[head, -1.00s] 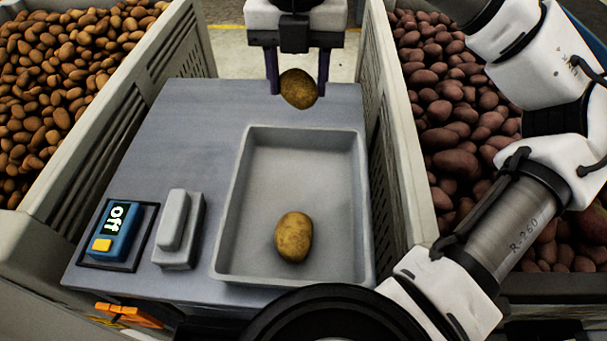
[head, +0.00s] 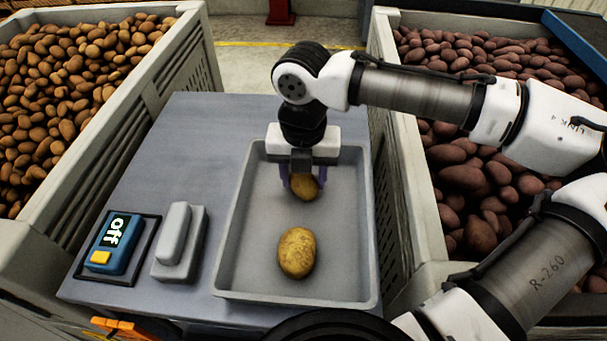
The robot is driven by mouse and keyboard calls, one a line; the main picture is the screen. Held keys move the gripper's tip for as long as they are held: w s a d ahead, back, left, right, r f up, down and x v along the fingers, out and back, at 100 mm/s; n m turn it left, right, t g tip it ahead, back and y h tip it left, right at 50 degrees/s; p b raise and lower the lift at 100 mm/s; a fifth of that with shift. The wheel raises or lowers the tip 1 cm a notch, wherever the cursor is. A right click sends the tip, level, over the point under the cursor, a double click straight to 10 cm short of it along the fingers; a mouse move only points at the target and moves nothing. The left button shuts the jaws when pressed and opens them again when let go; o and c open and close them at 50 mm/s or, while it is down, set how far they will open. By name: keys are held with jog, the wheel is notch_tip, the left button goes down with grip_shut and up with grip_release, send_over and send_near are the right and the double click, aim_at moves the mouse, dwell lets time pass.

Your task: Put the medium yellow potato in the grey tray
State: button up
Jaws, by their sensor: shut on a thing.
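My gripper (head: 301,186) is shut on a yellow-brown potato (head: 304,190), with one purple finger on each side of it. It is over the far half of the grey tray (head: 233,232), inside the rim's outline. I cannot tell whether the held potato touches the tray floor. The gripper body hides part of it. Another, larger-looking yellow potato (head: 297,253) lies in the near half of the tray, apart from the held one.
Crates of brown potatoes (head: 80,80) at left and reddish potatoes (head: 465,180) at right flank the table.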

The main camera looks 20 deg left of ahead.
jog(key=shift+f, duration=0.25)
jog(key=o, duration=1)
jog(key=shift+o, duration=0.2)
notch_tip(320, 180, up, 12)
jog(key=shift+r+p, duration=0.25)
jog(key=shift+p, duration=0.2)
